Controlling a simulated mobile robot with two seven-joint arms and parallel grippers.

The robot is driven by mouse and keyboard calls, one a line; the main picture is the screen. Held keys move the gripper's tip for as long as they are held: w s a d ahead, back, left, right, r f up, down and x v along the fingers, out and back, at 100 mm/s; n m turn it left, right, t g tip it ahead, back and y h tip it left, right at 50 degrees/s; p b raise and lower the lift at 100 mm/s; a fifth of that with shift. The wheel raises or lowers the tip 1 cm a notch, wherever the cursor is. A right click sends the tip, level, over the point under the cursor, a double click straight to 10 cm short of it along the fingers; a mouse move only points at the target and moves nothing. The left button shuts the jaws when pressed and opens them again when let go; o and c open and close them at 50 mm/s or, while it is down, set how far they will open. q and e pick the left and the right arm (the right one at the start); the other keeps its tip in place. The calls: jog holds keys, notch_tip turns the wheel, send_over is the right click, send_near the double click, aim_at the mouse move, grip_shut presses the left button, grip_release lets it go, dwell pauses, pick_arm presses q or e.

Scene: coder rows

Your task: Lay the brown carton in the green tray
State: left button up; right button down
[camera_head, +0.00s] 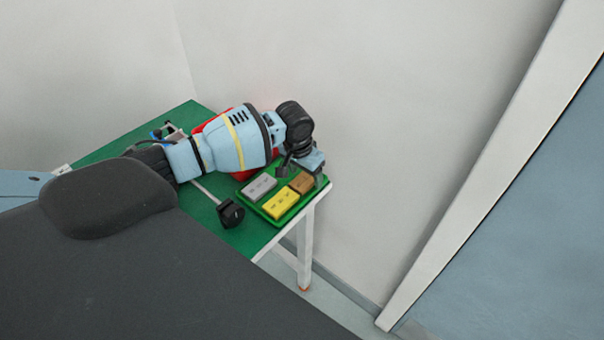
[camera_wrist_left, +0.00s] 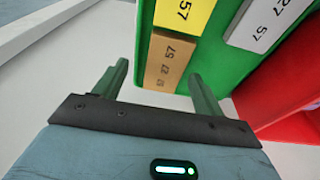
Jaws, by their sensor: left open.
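The green tray (camera_head: 270,219) sits at the right end of the green table. The brown carton (camera_head: 302,182) lies in its far right corner, beside a yellow carton (camera_head: 280,203) and near a grey carton (camera_head: 259,187). My left gripper (camera_head: 316,174) is at the brown carton, its fingers partly hidden in the head view. In the left wrist view the open fingers (camera_wrist_left: 158,70) stand either side of the brown carton (camera_wrist_left: 168,58), with gaps showing. The yellow carton (camera_wrist_left: 184,14) and grey carton (camera_wrist_left: 265,22) lie on the green tray (camera_wrist_left: 222,65) there. My right gripper is out of view.
A red container (camera_head: 204,124) stands behind my left arm, mostly hidden, and also shows in the wrist view (camera_wrist_left: 285,90). A black object (camera_head: 230,212) with a pale rod lies left of the tray. Small items (camera_head: 170,132) sit at the table's back. A wall stands close behind.

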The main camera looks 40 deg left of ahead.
pick_arm(q)
jog(key=r, duration=0.3)
jog(key=s+r, duration=0.1)
jog(key=r, duration=0.1)
jog(key=shift+a+p, duration=0.3)
jog(key=shift+a, duration=0.05)
jog(key=shift+s+a+r, duration=0.15)
jog(key=shift+a+r, duration=0.1)
jog(key=shift+r, duration=0.4)
